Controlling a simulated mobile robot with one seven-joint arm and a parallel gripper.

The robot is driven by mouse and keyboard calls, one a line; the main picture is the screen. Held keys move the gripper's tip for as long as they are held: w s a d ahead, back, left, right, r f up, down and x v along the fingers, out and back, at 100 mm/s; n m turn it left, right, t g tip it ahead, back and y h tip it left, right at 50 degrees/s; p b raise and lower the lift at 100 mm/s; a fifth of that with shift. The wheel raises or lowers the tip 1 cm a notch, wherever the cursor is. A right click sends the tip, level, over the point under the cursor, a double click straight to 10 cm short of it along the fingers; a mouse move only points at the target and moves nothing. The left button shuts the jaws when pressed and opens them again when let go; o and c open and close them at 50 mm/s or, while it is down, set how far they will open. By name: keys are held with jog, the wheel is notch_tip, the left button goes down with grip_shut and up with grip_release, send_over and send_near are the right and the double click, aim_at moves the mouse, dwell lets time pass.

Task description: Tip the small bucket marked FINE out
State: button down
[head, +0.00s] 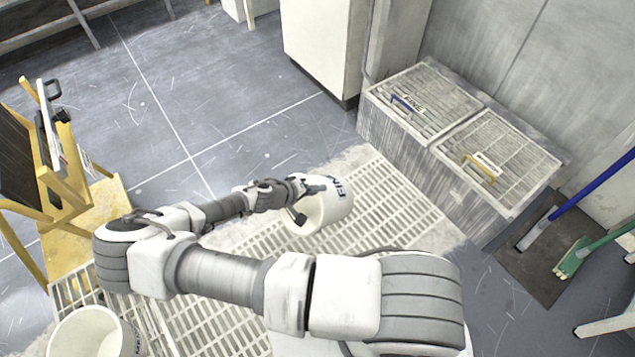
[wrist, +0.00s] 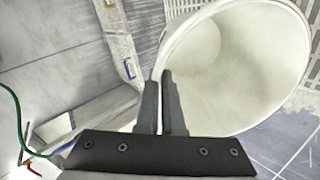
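The small white bucket marked FINE (head: 337,208) is in the middle of the head view, over the pale slatted floor grating. It looks tilted, its mouth turned left toward my arm and its dark lettering on the upper right side. My gripper (head: 302,186) is at its rim. In the wrist view the two fingers (wrist: 161,88) are close together with the rim of the bucket (wrist: 235,70) between them. The visible inside is pale, and I see no contents in it. I cannot tell whether the bucket touches the grating.
Another white bucket (head: 68,335), its lettering partly cut off, stands at the lower left. Two grated lids top a grey box at right: one labelled FINE (head: 425,100) with a blue handle, one with a yellow handle (head: 500,160). A yellow stepped stand (head: 85,225) is left. Blue- and green-handled tools lean right.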

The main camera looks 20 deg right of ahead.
jog(key=shift+r+g+y+p, duration=0.5)
jog(key=shift+r+y+p, duration=0.9)
jog(key=shift+p, duration=1.5)
jog(key=y+p, duration=0.2)
jog(key=shift+r+g+y+p, duration=0.1)
jog(key=shift+g+y+p, duration=0.2)
jog(key=shift+p, duration=0.05)
jog(key=shift+r+g+y+p, duration=0.45)
jog(key=shift+y+p, duration=0.35)
jog(key=shift+y, duration=0.3)
jog(key=shift+w+d+r+g+y, duration=0.1)
jog(key=shift+r+g+y, duration=0.15)
jog(key=shift+r+y, duration=0.45)
jog(key=shift+f+y, duration=0.2)
jog(key=shift+y, duration=0.2)
jog(key=shift+r+y, duration=0.25)
jog(key=shift+y, duration=0.15)
